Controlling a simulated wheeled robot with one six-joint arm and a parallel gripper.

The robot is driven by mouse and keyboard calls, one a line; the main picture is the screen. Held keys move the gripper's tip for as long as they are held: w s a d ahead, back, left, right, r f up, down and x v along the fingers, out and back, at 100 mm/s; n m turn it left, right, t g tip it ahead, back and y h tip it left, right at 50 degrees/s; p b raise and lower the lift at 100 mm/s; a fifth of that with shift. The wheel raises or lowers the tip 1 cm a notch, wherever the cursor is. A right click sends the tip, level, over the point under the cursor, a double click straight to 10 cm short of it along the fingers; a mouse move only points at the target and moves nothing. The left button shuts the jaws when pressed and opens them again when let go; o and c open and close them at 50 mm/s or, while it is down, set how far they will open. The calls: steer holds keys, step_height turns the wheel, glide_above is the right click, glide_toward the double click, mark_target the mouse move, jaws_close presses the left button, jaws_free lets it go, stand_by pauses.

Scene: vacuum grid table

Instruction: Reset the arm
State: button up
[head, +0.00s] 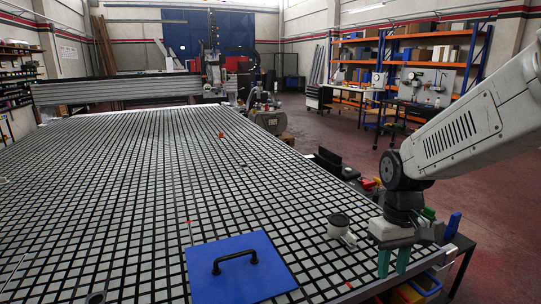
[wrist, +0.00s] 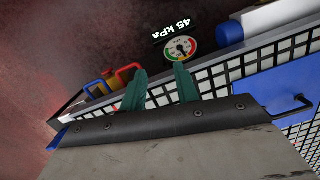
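My gripper (head: 393,262) hangs at the table's right edge in the head view, pointing down. Its two teal fingers are apart with nothing between them. In the wrist view the fingers (wrist: 160,87) also stand apart and empty. My arm comes in from the right side of the head view, bent downward at the wrist. A blue plate (head: 238,276) with a black handle lies on the table to the left of my gripper. Part of the plate (wrist: 270,95) shows at the right in the wrist view.
The grid table (head: 120,180) is mostly clear. A round gauge (wrist: 181,48) labelled 45 kPa lies beyond the fingertips. Red and yellow items (wrist: 113,80) are beside the table edge.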

steer(key=s+r+t, duration=0.1)
steer(key=s+r, duration=0.2)
steer(key=s, duration=0.3)
steer(key=s+r+m+t, duration=0.1)
steer(key=s+r, duration=0.2)
steer(key=s, duration=0.3)
steer(key=s+d+r+m+t, duration=0.1)
steer(key=s+r, duration=0.2)
steer(key=s, duration=0.3)
steer(key=shift+s+r, duration=0.15)
steer(key=shift+s, duration=0.1)
